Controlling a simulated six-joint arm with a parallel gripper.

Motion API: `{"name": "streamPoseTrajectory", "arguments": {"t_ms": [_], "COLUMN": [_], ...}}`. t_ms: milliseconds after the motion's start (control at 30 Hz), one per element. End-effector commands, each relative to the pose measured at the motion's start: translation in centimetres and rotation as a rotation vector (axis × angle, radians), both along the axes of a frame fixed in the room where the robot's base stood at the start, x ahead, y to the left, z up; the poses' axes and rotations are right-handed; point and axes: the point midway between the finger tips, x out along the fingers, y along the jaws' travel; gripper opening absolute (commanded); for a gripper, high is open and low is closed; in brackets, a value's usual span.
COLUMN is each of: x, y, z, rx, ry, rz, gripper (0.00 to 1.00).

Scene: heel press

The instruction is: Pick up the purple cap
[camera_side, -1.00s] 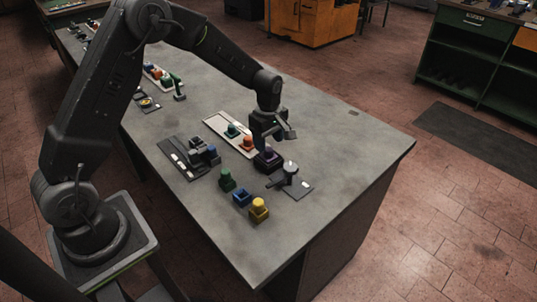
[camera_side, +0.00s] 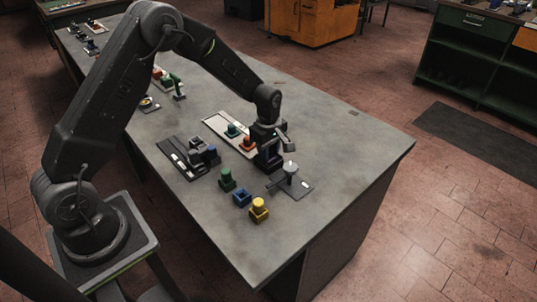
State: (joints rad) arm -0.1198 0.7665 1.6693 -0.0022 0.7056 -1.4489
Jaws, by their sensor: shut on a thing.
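The purple cap (camera_side: 267,153) is at the near end of the white strip, mostly covered by my gripper, so only a little dark purple shows. My gripper (camera_side: 269,160) is lowered over it, pointing down, and is shut on the cap. The cap is low, at about table height; I cannot tell whether it touches what is under it.
A white strip (camera_side: 213,122) holds a green piece (camera_side: 232,130) and an orange piece (camera_side: 247,144) close left of my gripper. A grey post on a plate (camera_side: 290,172) stands close right. Green (camera_side: 227,180), blue (camera_side: 241,197) and yellow (camera_side: 258,210) pieces stand nearer. The table's right side is clear.

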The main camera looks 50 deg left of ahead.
Motion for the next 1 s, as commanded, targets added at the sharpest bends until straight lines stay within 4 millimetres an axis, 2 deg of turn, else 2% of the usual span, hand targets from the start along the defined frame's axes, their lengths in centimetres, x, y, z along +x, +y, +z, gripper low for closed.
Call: {"name": "streamPoseTrajectory", "arguments": {"t_ms": [33, 100, 467, 567, 733, 1000], "x": [0.0, 0.0, 0.0, 0.1, 0.0, -3.4], "y": [0.0, 0.0, 0.0, 0.0, 0.2, 5.6], "z": [0.0, 0.0, 0.6, 1.6, 4.5, 8.0], "rx": [0.000, 0.000, 0.000, 0.001, 0.002, 0.002], "ry": [0.000, 0.000, -0.002, -0.003, -0.004, -0.003], "rz": [0.000, 0.000, 0.000, 0.000, 0.002, 0.007], "gripper": [0.13, 0.07, 0.07, 0.07, 0.07, 0.07]}}
